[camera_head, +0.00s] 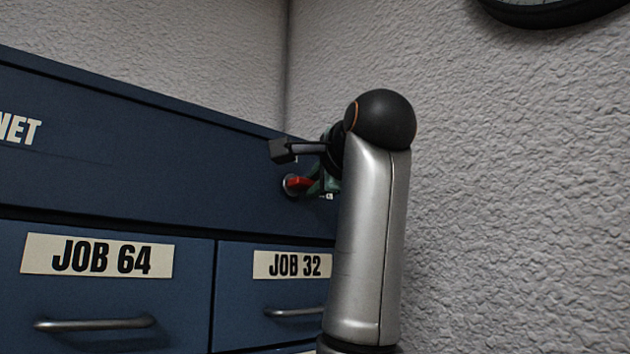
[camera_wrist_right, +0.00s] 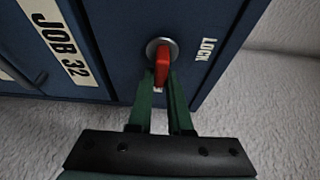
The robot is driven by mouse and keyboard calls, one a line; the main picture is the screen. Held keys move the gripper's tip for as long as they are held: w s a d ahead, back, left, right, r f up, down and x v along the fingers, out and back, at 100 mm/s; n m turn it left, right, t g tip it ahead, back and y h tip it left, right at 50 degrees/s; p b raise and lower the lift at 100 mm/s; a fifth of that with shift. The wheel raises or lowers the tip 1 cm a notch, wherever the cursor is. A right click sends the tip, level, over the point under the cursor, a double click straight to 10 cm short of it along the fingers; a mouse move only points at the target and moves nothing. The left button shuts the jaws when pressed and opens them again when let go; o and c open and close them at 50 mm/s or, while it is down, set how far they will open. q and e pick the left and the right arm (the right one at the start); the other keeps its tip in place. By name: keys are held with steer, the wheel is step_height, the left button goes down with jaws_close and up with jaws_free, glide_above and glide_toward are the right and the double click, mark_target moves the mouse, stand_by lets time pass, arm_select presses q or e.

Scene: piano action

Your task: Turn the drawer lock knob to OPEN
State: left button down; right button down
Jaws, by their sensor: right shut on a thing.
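The drawer lock knob (camera_head: 298,184) is red on a round silver plate, on the blue cabinet's upper front panel in the head view. In the right wrist view the red knob (camera_wrist_right: 162,66) sits between the green fingertips, with a white LOCK label (camera_wrist_right: 205,49) beside its plate. My right gripper (camera_head: 312,187) is at the knob and shut on it; its fingers also show in the right wrist view (camera_wrist_right: 161,84). My arm hides part of the panel right of the knob. An OPEN label is not readable. My left gripper is not in view.
The blue cabinet (camera_head: 150,130) has drawers labelled JOB 64 (camera_head: 97,257) and JOB 32 (camera_head: 292,265), with protruding metal handles (camera_head: 95,323). A textured wall (camera_head: 520,180) stands close on the right. A round dark-rimmed object (camera_head: 555,12) hangs at the top right.

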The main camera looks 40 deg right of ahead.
steer(key=c, duration=0.8)
jaws_free()
steer(key=shift+c, duration=0.2)
steer(key=b+v, duration=0.3)
steer(key=v, duration=0.9)
steer(key=shift+s+b, duration=0.25)
steer(key=shift+b, duration=0.1)
